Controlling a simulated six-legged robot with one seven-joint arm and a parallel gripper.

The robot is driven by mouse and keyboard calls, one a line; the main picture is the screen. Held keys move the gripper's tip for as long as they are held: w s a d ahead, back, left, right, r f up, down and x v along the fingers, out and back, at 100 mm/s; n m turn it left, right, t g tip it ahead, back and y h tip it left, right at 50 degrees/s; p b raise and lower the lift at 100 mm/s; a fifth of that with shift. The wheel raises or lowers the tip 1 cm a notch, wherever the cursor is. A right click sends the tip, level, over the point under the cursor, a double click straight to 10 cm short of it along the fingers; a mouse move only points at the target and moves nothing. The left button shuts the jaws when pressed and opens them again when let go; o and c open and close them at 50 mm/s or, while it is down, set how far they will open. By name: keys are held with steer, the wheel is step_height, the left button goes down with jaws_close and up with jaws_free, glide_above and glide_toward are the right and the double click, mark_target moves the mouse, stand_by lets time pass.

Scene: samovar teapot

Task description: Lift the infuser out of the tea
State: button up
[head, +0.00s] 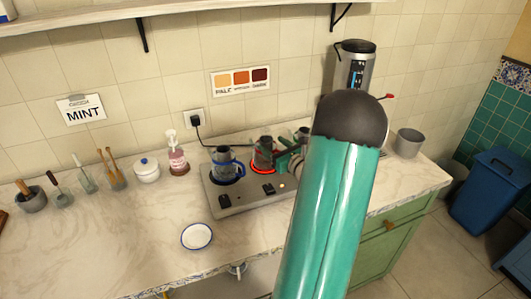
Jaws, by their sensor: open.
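A two-ring hot plate (226,204) stands on the counter. A dark grey pot (223,168) sits on its left ring, which has a blue edge. Another dark pot (263,158) sits on the right ring, which glows red. My gripper (290,158) is small and partly hidden by my teal arm, just right of the right pot. Its jaws are open, and I see nothing held. I cannot make out the infuser or the tea; the pot insides are too small to see. A tall silver samovar (346,72) stands behind my arm.
A white dish with a blue rim (197,236) lies in front of the hot plate. A pink-labelled pump bottle (177,160), a lidded white jar (147,170) and several utensils stand left. A grey canister (408,143) stands right. The front left counter is clear.

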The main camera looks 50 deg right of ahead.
mark_target(266, 139)
steer(key=x, duration=0.4)
steer(key=shift+w+r, duration=0.15)
steer(key=shift+w, duration=0.15)
steer(key=shift+r, duration=0.1)
jaws_close()
